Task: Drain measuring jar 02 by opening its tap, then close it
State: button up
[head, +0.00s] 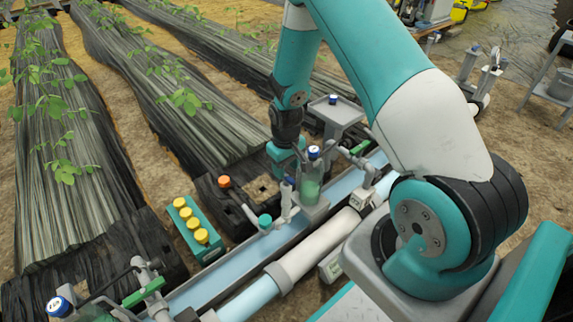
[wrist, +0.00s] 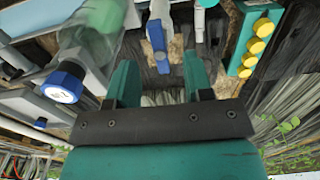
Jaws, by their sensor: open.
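A clear measuring jar (head: 311,176) with green liquid in its lower part stands on the skid, right of my gripper (head: 284,160). Its blue cap (head: 313,152) carries a white label too small to read surely. In the wrist view the jar (wrist: 92,45) and its cap (wrist: 62,82) are at the left. A grey tap with a blue handle (head: 289,182) stands just left of the jar. In the wrist view that blue handle (wrist: 157,38) lies beyond the fingertips, roughly in line with the gap. My gripper (wrist: 161,75) is open and empty, apart from the handle.
A teal box (head: 196,230) with several yellow caps stands left of the pipework. An orange knob (head: 224,182) and a teal cap (head: 265,221) are near the tap. Another blue cap (head: 58,306) and a green-handled valve (head: 144,292) are at the lower left.

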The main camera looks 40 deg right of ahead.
aim_at(286, 175)
jog(key=shift+f+b, duration=1.2)
jog(key=shift+f, duration=1.1)
grip_shut()
